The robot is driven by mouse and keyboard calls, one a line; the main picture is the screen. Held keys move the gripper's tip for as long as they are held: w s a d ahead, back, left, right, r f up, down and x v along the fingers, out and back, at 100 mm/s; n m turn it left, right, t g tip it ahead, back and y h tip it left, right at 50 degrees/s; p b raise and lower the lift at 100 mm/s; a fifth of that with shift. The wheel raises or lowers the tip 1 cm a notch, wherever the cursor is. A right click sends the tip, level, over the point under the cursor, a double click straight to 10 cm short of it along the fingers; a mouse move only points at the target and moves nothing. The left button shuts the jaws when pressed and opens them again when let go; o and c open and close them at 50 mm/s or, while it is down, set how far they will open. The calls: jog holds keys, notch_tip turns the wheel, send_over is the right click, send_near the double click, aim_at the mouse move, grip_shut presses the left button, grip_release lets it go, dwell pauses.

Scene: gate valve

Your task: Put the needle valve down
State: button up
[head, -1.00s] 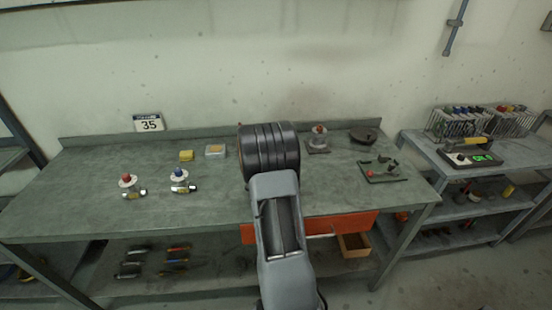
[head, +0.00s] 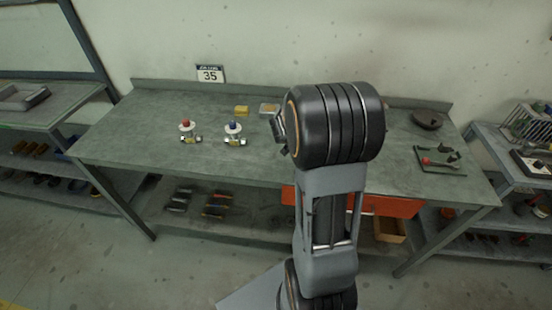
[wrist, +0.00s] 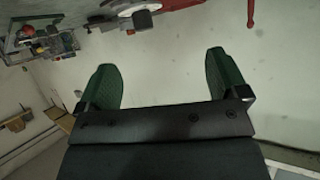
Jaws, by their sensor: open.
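Two small valves stand upright on the workbench in the head view. One has a red knob over a white disc (head: 190,132), the other a blue knob over a white disc (head: 235,134). Both have brass-coloured ends. I cannot tell which, if either, is the needle valve. My gripper (wrist: 163,75) is open in the wrist view, with two green-padded fingers wide apart and nothing between them. In the head view my arm hides most of it, to the right of both valves and apart from them.
The green workbench (head: 130,125) has free room around the valves. A yellow block (head: 241,110) and a small clear-topped box (head: 269,109) lie behind them. To the right are a dark round part (head: 427,119) and a green tray (head: 440,165). A sign (head: 210,74) reads 35.

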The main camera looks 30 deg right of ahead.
jog(key=w+a+r+n+t+y, duration=0.1)
jog(key=a+r+n+t+y, duration=0.3)
jog(key=a, duration=0.7)
jog(key=w+a+r+n+t+y, duration=0.1)
jog(key=a+r+n+t+y, duration=0.15)
jog(key=a+n+y, duration=0.6)
jog(key=s+a+f+g, duration=0.1)
jog(key=s+a+g, duration=0.2)
jog(key=s, duration=0.5)
jog(key=s+a+n+g+h, duration=0.1)
jog(key=s+a+g, duration=0.3)
jog(key=s, duration=0.5)
jog(key=shift+a+f, duration=0.35)
jog(key=shift+a, duration=0.6)
jog(key=shift+w+n, duration=0.1)
jog(key=shift+n, duration=0.15)
